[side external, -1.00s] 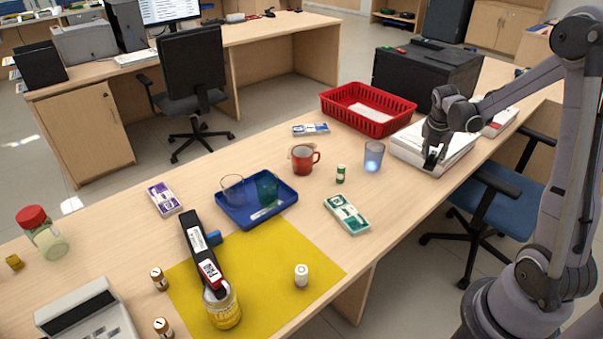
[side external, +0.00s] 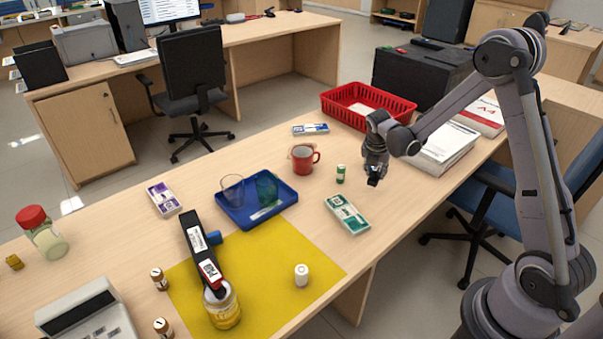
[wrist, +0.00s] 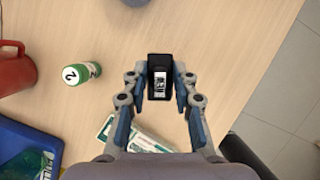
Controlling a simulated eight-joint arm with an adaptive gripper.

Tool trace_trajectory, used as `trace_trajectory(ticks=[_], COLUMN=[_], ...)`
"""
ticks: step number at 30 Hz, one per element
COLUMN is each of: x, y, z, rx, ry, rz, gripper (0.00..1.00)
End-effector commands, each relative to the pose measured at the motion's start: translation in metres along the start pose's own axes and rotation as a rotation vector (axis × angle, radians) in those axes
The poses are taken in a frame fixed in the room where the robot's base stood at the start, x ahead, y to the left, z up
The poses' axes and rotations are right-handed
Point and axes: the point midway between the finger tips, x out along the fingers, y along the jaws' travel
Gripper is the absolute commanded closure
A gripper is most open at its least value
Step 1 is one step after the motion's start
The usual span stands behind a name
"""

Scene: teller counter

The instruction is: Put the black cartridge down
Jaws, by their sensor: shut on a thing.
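My gripper (side external: 375,168) is shut on the black cartridge (side external: 373,181), a small dark block held above the right part of the counter. In the wrist view the cartridge (wrist: 160,88) sits between my two fingertips (wrist: 161,77), with a white label facing the camera. Bare wooden counter (wrist: 210,50) shows around it. I cannot tell the exact height of the cartridge above the counter.
A green-labelled bottle (side external: 340,174) and a red mug (side external: 303,160) stand left of my gripper. A green-and-white pack (side external: 347,214) lies nearer the front edge. A red basket (side external: 395,126) and paper stacks (side external: 447,147) are behind. A blue tray (side external: 288,200) holds glasses.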

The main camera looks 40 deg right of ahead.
Motion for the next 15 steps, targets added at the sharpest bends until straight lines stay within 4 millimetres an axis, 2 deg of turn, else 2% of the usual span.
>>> trace_trajectory(ticks=[9,15], x=[0.032,0.037], y=[0.001,0.001], z=[-0.013,-0.016], rx=[0.000,0.001], ry=[0.000,0.000], rz=[0.000,0.000], gripper=[1.00,1.00])
